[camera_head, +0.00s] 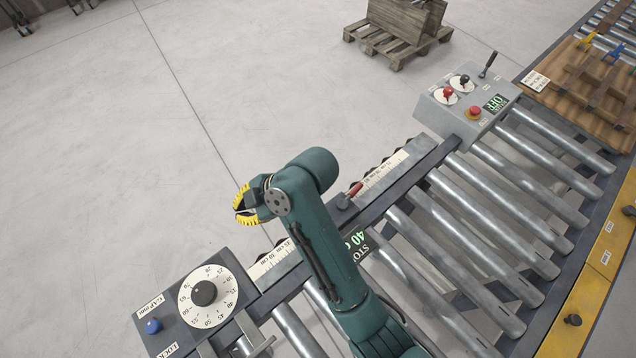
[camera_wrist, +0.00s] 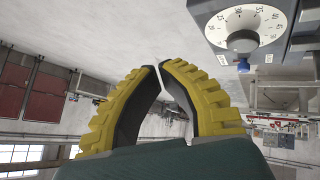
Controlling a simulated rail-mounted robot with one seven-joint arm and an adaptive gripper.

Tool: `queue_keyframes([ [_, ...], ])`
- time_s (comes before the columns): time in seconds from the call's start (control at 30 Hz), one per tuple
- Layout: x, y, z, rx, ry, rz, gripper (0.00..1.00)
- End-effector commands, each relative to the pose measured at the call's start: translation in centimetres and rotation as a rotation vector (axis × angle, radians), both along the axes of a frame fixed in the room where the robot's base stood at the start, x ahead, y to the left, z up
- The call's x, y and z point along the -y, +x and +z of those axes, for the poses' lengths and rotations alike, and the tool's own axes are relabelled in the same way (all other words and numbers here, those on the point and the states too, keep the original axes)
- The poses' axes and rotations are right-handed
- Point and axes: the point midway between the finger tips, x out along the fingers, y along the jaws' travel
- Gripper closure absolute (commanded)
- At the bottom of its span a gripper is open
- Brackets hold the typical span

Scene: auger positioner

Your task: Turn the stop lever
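A small lever with a red handle (camera_head: 354,190) stands on the scale rail, just right of my arm in the head view. I take it to be the stop lever. The green-lit STOP display (camera_head: 356,241) below it reads about 40 and is partly covered by my arm. My gripper (camera_head: 238,209) is in the air left of the lever, apart from it and pointing away. In the wrist view, the yellow fingers (camera_wrist: 158,67) curve together with their tips almost meeting and nothing between them. The wrist view does not show the lever.
A dial box (camera_head: 204,294) with a blue button is at the lower left; it also shows in the wrist view (camera_wrist: 242,40). A control box (camera_head: 466,104) with knobs and a red button stands at the upper right. Rollers (camera_head: 480,215) fill the right side. The left floor is clear.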

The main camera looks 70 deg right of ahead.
Motion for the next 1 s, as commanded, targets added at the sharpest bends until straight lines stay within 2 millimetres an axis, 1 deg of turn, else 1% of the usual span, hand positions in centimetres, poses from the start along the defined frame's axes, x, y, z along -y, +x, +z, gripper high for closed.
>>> queue_keyframes([
  [0.03,2.2,-2.2,0.0,-0.002,0.046,-0.087,1.00],
  [0.07,3.4,-3.5,-0.1,-0.001,0.075,-0.141,1.00],
  [0.1,5.0,-5.4,-0.2,0.003,0.114,-0.213,1.00],
  [0.17,7.5,-8.7,-0.5,0.010,0.170,-0.328,1.00],
  [0.2,9.1,-11.3,-0.7,0.017,0.206,-0.411,1.00],
  [0.27,11.4,-15.8,-1.0,0.030,0.255,-0.539,1.00],
  [0.3,12.7,-19.1,-1.3,0.039,0.281,-0.622,1.00],
  [0.37,14.0,-23.9,-1.8,0.050,0.308,-0.736,1.00],
  [0.4,14.6,-26.7,-2.2,0.053,0.325,-0.802,1.00],
  [0.5,15.2,-31.9,-3.3,0.053,0.357,-0.935,1.00],
  [0.6,15.6,-34.3,-3.6,0.059,0.366,-0.998,1.00],
  [0.67,15.9,-34.6,-3.7,0.060,0.364,-1.007,1.00],
  [0.77,16.1,-33.9,-4.5,0.058,0.366,-1.005,1.00],
  [1.0,17.4,-30.5,-7.9,0.058,0.364,-1.003,1.00],
])
